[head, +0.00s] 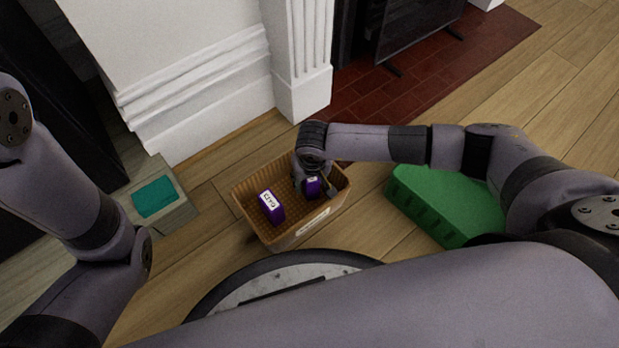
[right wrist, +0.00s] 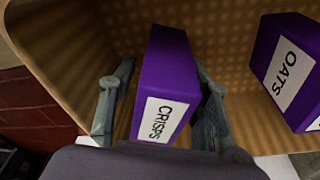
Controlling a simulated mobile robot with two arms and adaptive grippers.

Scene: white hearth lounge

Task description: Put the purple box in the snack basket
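Two purple boxes are in the tan snack basket (head: 290,236). One purple box, labelled CRISPS (right wrist: 168,70), is between the fingers of my right gripper (right wrist: 168,100). A gap shows between the left finger and this box, so the gripper looks open around it. In the head view this box (head: 312,187) is partly hidden by my right gripper (head: 314,190), which reaches down into the basket's right part. The other purple box, labelled OATS (right wrist: 288,65), stands in the basket's left part in the head view (head: 270,207). My left gripper is out of view.
A green crate-like object (head: 445,205) lies on the floor right of the basket. A pale box with a teal top (head: 155,197) stands at the left. The white fireplace surround (head: 303,60) and red brick hearth (head: 420,75) are behind.

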